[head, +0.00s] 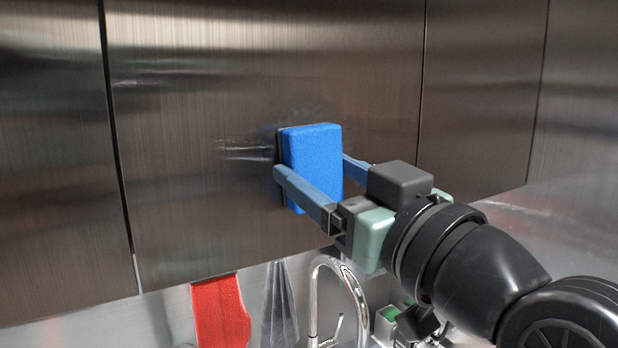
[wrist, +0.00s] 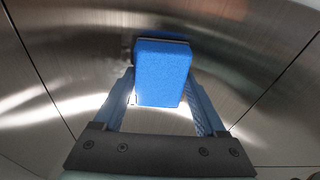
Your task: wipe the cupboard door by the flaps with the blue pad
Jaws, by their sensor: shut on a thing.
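The blue pad (head: 318,165) is a thick block held upright between the fingers of my gripper (head: 312,180). Its far face is at the brushed-metal cupboard door (head: 200,190), touching or very nearly so; the exact contact is hidden behind the pad. In the wrist view the pad (wrist: 162,72) sits between the two blue fingers of my gripper (wrist: 162,92), with the door (wrist: 80,60) behind it. A dark smudge shows on the door around the pad's edge in the head view, with pale streaks to its left.
Below the cupboard are a red flap-like cloth (head: 220,312), a grey one (head: 280,308) and a chrome tap (head: 340,275). More metal door panels stand to the left (head: 50,170) and right (head: 480,90). The door face around the pad is clear.

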